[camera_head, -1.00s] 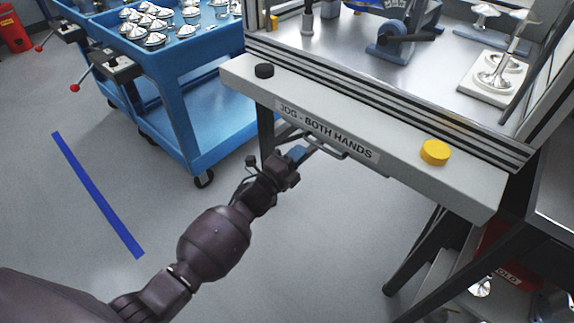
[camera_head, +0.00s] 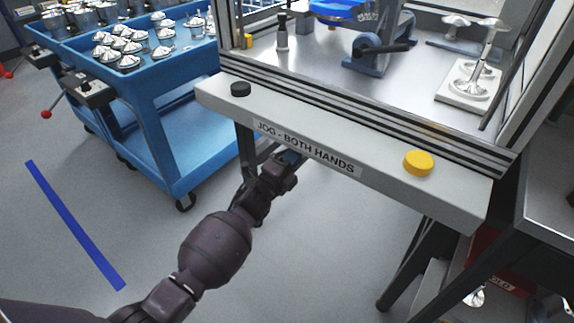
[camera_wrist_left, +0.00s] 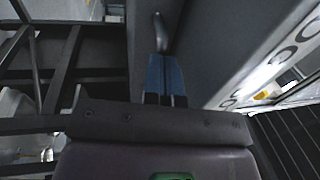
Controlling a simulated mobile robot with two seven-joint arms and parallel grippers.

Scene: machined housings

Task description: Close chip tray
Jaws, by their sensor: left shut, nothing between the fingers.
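My left gripper (camera_head: 291,157) is shut and empty, with its blue fingertips partly under the front edge of the grey "JOG - BOTH HANDS" panel (camera_head: 345,165). In the left wrist view the blue fingers (camera_wrist_left: 165,78) are together and point at a grey curved bar (camera_wrist_left: 161,33), which looks like the chip tray's handle. I cannot tell whether the fingertips touch it. The rest of the chip tray is hidden under the panel in the head view, so how far in it sits cannot be told. My right gripper is not in view.
A black button (camera_head: 240,89) and a yellow button (camera_head: 418,163) sit on the panel. A blue cart (camera_head: 160,110) with machined parts stands at the left. A dark stand (camera_head: 425,250) is at the lower right. The floor in front is clear, with a blue stripe (camera_head: 75,225).

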